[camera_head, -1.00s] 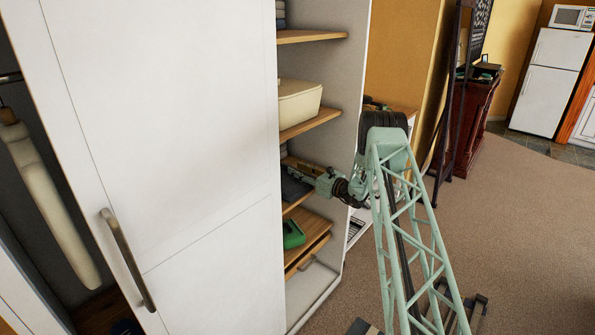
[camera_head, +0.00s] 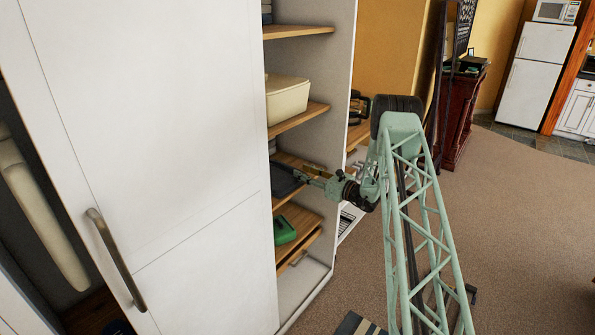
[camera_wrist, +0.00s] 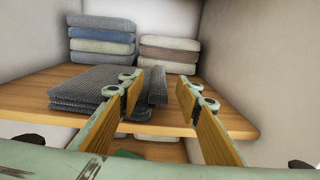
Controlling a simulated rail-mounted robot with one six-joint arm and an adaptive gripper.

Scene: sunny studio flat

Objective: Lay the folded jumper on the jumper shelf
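The folded jumper, dark grey and ribbed, lies flat at the front of a wooden shelf (camera_wrist: 35,95) in the wrist view (camera_wrist: 80,88). In the head view the jumper (camera_head: 284,181) shows as a dark patch inside the wardrobe. My gripper (camera_wrist: 160,83) is open at the shelf's front edge, its two fingers well apart. The left finger overlaps the jumper's right part in the picture, and a dark edge of it shows between the fingers. I cannot tell whether the finger touches it. In the head view my gripper (camera_head: 303,175) reaches into the wardrobe from the right.
Two stacks of folded jumpers stand at the back of the shelf, left (camera_wrist: 102,42) and right (camera_wrist: 168,55). A cream box (camera_head: 287,98) is on the shelf above. A green object (camera_head: 284,231) lies below. White side walls bound the shelf. Open carpet (camera_head: 500,220) lies right.

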